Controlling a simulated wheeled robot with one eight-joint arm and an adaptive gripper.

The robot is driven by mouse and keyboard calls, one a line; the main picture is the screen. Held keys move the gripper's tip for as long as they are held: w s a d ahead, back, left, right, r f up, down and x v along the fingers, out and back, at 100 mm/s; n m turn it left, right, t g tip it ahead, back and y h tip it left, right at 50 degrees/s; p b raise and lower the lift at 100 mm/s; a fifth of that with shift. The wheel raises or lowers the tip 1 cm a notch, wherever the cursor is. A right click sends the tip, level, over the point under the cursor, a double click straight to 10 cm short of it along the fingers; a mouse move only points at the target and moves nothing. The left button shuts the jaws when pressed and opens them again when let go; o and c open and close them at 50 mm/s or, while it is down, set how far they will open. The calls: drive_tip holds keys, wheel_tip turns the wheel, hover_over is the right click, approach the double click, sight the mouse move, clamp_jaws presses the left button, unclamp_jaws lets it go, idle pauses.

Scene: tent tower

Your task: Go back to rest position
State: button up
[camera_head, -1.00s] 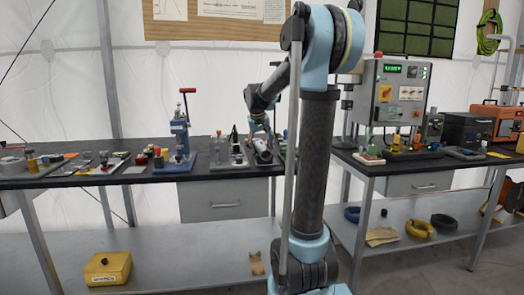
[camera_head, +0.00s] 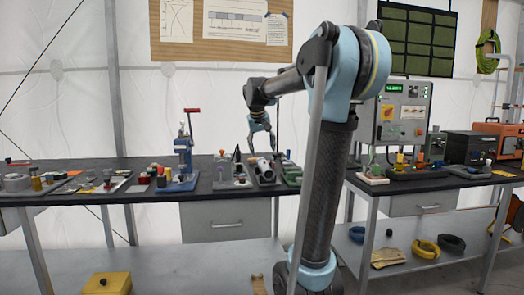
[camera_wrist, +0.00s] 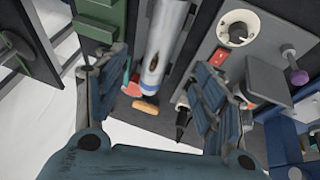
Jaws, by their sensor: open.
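My gripper (camera_head: 259,136) hangs above the workbench (camera_head: 330,160) in the head view, held up by my arm. In the wrist view my gripper (camera_wrist: 165,100) has its two fingers spread apart, with nothing between them. Below it lie a white and grey cylinder (camera_wrist: 163,50) on a dark fixture and a grey panel with a round knob (camera_wrist: 238,28) and a red switch (camera_wrist: 222,61). In the head view the cylinder (camera_head: 264,166) lies on the bench under the gripper, apart from it.
A blue press with a red handle (camera_head: 184,150) stands left of the gripper. A control box (camera_head: 402,110) with a green display stands to the right. Small parts crowd the bench. A yellow box (camera_head: 107,283) is below.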

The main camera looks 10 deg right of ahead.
drive_tip(key=s+d+f+g+y, duration=0.1)
drive_tip(key=s+f, duration=1.3)
drive_tip(key=s, duration=0.4)
drive_tip(key=s+d+f+g+y, duration=0.1)
drive_tip(key=s+f, duration=1.4)
drive_tip(key=s, duration=0.4)
drive_tip(key=shift+d, duration=0.3)
drive_tip(key=shift+w+f+g, duration=0.25)
drive_tip(key=shift+w+g, duration=0.05)
drive_tip(key=shift+w, duration=0.15)
